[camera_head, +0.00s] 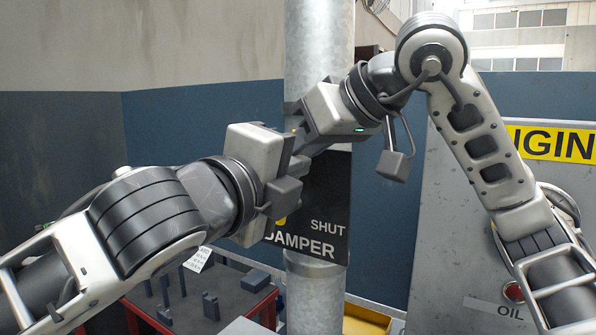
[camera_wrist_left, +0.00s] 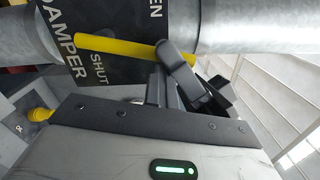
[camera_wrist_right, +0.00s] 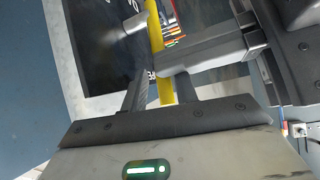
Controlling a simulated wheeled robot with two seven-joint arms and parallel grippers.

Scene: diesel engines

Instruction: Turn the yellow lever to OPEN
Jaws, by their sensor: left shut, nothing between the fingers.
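The yellow lever (camera_wrist_left: 112,45) lies across the black DAMPER sign (camera_wrist_left: 88,78) in the left wrist view, between the word SHUT and the letters EN. In the head view, my arms hide most of it in front of the sign (camera_head: 322,222). My left gripper (camera_head: 285,185) is shut and empty; its dark fingers (camera_wrist_left: 178,70) are at the lever's right end in its wrist view. I cannot tell if they touch. In the right wrist view, the lever (camera_wrist_right: 155,35) passes between the spread fingers of my right gripper (camera_wrist_right: 160,90). Part of my left gripper crosses in front there.
A grey pipe (camera_head: 318,50) stands upright behind the grippers. A red-edged bench (camera_head: 235,300) with dark parts is below left. A grey cabinet (camera_head: 445,230) with a yellow label is at right. A yellow knob (camera_wrist_left: 40,114) shows in the left wrist view.

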